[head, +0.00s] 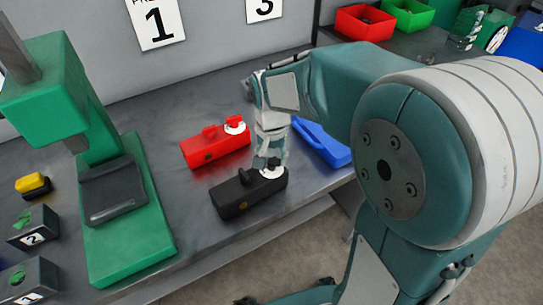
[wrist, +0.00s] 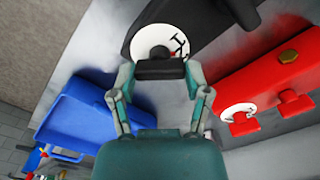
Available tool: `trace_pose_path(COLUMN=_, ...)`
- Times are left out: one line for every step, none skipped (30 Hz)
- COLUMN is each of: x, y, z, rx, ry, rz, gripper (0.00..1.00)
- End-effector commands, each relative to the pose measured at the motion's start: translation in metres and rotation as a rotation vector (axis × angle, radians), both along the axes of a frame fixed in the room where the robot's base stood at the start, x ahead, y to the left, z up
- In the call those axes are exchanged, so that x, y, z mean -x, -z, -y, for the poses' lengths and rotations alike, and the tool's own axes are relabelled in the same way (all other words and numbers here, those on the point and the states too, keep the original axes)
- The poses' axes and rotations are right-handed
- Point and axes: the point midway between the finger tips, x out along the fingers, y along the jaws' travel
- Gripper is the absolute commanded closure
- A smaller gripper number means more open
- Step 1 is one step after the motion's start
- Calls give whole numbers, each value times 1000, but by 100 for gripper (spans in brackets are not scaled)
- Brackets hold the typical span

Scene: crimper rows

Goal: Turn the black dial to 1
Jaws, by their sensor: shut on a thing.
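The black crimper box (head: 240,197) lies on the grey bench, with a white dial face (head: 273,173) at its right end and a black knob (head: 247,178) to the left of it. My gripper (head: 267,163) reaches down onto that dial face from above. The black box (wrist: 205,18) also shows there.
A red box (head: 215,150) with its own white dial stands behind the black one, and a blue box (head: 322,143) stands to the right. A green press (head: 130,235) stands at left, near small numbered blocks (head: 33,231). Red and green bins (head: 365,22) are at the back.

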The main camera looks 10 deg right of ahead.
Motion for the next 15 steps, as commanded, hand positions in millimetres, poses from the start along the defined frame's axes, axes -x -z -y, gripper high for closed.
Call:
trace_pose_path(x=1, y=2, z=0, rx=1, ry=-29, rz=-6, gripper=85)
trace_pose_path(x=1, y=2, z=0, rx=1, ry=-50, rz=-6, gripper=85)
trace_pose_path(x=1, y=2, z=0, rx=1, ry=-80, rz=-6, gripper=85)
trace_pose_path(x=1, y=2, z=0, rx=1, ry=-102, rz=-6, gripper=85)
trace_pose_path(x=1, y=2, z=0, rx=1, ry=-127, rz=-6, gripper=85)
trace_pose_path(x=1, y=2, z=0, rx=1, ry=-160, rz=-6, gripper=85)
trace_pose_path(x=1, y=2, z=0, rx=1, ry=-185, rz=-6, gripper=85)
trace_pose_path(x=1, y=2, z=0, rx=1, ry=-210, rz=-7, gripper=85)
trace_pose_path(x=1, y=2, z=0, rx=1, ry=-243, rz=-7, gripper=85)
trace_pose_path(x=1, y=2, z=0, rx=1, ry=-267, rz=-7, gripper=85)
trace_pose_path(x=1, y=2, z=0, rx=1, ry=-291, rz=-7, gripper=85)
trace_pose_path(x=1, y=2, z=0, rx=1, ry=-323, rz=-7, gripper=85)
trace_pose_path(x=1, y=2, z=0, rx=1, ry=-346, rz=-7, gripper=85)
trace_pose_path(x=1, y=2, z=0, rx=1, ry=-369, rz=-7, gripper=85)
trace_pose_path(x=1, y=2, z=0, rx=0, ry=-397, rz=-8, gripper=85)
